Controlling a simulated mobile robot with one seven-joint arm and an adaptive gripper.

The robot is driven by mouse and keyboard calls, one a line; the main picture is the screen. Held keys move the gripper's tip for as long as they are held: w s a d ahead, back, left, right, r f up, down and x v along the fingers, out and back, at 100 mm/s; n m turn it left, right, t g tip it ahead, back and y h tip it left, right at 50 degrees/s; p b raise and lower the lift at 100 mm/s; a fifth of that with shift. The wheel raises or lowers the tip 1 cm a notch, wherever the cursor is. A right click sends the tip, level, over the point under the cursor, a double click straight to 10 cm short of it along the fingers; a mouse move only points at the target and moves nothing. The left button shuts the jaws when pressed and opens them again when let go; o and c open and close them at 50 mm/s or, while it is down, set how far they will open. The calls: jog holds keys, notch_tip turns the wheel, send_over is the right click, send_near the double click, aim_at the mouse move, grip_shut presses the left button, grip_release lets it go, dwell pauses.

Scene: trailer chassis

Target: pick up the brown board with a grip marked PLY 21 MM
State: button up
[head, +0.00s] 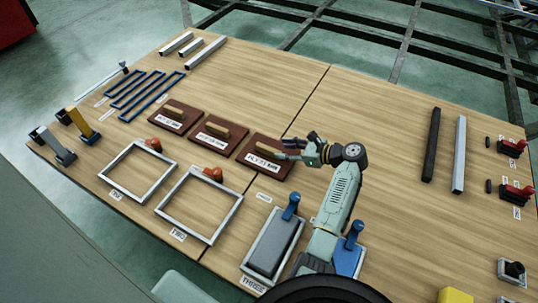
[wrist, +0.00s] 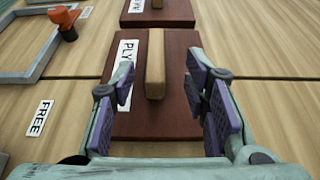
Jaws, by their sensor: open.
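A brown board (head: 263,171) with a pale wooden grip is the rightmost of three such boards in the head view. Its white label starts with PLY; the rest is too small or cut off to read surely. In the wrist view the same board (wrist: 150,122) lies below my gripper (wrist: 160,85), with its grip (wrist: 155,60) upright in the picture. My gripper, also in the head view (head: 285,149), is open and empty. Its purple pads show on either side of the grip's near part, apart from it. The pads' height over the board is hard to tell.
Two similar boards, a middle one (head: 218,137) and a left one (head: 177,116), lie beside it. Square metal frames with orange knobs, such as the larger one (head: 180,224), lie nearer. A grey block with a blue handle (head: 290,208) is close to my arm. The table's upper middle is clear.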

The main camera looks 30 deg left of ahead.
aim_at(272, 149)
jog(key=x, duration=0.4)
jog(key=shift+s+a+f, duration=0.2)
jog(key=shift+s+a, duration=0.05)
jog(key=shift+a, duration=0.1)
jog(key=shift+c, duration=0.4)
grip_shut()
